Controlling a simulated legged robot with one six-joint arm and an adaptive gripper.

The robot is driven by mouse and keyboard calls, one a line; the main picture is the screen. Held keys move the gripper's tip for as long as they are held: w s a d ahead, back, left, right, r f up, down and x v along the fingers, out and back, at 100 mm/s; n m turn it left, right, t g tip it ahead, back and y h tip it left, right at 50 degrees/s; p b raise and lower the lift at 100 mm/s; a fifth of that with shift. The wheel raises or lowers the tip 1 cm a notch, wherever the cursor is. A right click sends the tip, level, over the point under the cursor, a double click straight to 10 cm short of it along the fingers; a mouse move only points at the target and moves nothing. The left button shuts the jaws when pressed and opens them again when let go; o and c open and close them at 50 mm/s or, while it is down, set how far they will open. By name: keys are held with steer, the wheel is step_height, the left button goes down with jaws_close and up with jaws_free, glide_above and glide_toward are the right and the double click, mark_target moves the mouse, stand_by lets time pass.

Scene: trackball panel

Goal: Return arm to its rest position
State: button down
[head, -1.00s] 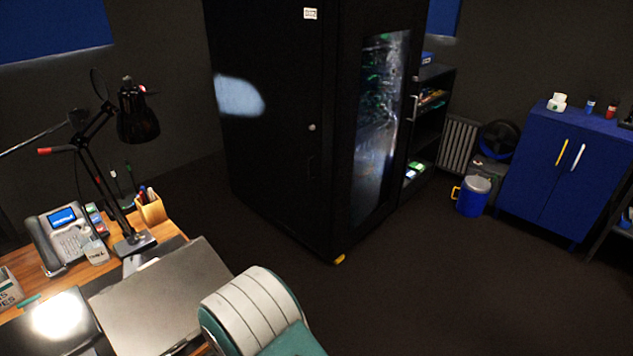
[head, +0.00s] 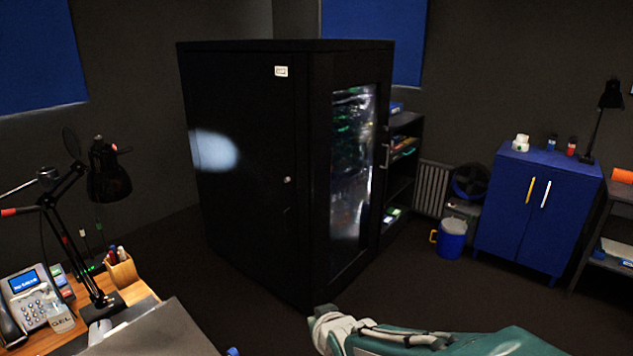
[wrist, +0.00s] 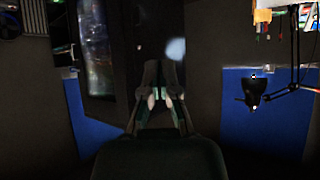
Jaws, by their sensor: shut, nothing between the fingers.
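My gripper (wrist: 162,82) shows in the wrist view, its dark fingers drawn together with nothing between them. Ahead of it there is only the dark room, and it touches nothing that I can see. My green and white arm lies across the bottom of the head view, right of the middle. My gripper cannot be made out in the head view. No trackball panel is in view.
A black cabinet (head: 245,190) with a glass door stands in the middle. At left is a wooden desk with a phone (head: 35,305), pen cup (head: 121,271) and lamp (head: 108,180). A blue cupboard (head: 510,225) and bucket (head: 452,238) are at right. Dark floor lies between.

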steer(key=s+d+r+m+g+h, duration=0.1)
steer(key=s+d+r+m+g, duration=0.1)
steer(key=s+d, duration=0.5)
steer(key=s+d+r+m+g+h, duration=0.1)
steer(key=s+d+r+g+h, duration=0.1)
steer(key=s+d+r, duration=0.3)
steer(key=s+d, duration=0.3)
steer(key=s, duration=0.4)
steer(key=shift+s+d+m+h, duration=0.15)
steer(key=shift+m+h, duration=0.15)
steer(key=shift+m, duration=0.1)
steer(key=shift+r, duration=0.1)
